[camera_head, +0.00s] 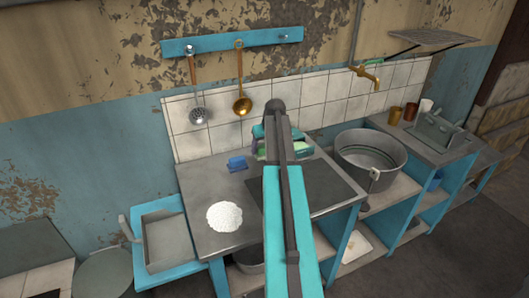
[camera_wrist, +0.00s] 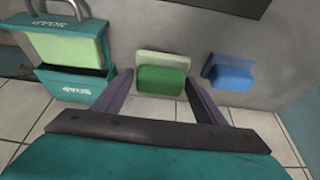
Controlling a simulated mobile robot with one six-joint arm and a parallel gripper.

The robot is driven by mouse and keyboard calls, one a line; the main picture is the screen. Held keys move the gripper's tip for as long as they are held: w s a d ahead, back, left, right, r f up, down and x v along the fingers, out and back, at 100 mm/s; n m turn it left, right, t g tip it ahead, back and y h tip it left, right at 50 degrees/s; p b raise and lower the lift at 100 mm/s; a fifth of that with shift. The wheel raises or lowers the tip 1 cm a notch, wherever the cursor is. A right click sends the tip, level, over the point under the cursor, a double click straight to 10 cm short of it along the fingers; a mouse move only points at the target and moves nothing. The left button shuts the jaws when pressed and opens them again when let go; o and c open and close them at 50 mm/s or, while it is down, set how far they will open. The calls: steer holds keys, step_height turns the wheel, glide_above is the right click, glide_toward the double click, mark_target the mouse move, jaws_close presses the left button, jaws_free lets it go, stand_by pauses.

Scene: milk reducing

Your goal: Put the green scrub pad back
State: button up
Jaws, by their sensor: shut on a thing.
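The green scrub pad (camera_wrist: 162,79), dark green with a paler layer, is between the two purple-grey fingers of my gripper (camera_wrist: 160,82) in the wrist view. The fingers are shut on its sides. I cannot tell whether it touches the counter. A teal holder marked SOAP (camera_wrist: 75,88) stands to the left in the wrist view, upside down there, with a pale green sponge (camera_wrist: 68,46) in it. In the head view the holder (camera_head: 304,152) shows right of my arm, which hides much of my gripper and the pad.
A blue sponge-like block (camera_wrist: 232,73) lies beside the pad, also in the head view (camera_head: 237,163). A white mound (camera_head: 224,216) and a dark flat panel (camera_head: 325,187) are on the counter (camera_head: 200,185). A metal pot (camera_head: 370,150) stands right. The tiled wall (camera_head: 210,138) is close behind.

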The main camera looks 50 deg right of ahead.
steer(key=shift+f+p, duration=0.35)
steer(key=shift+f, duration=0.95)
steer(key=shift+f, duration=0.15)
steer(key=o, duration=1)
steer(key=b+v, duration=0.2)
steer(key=v, duration=1)
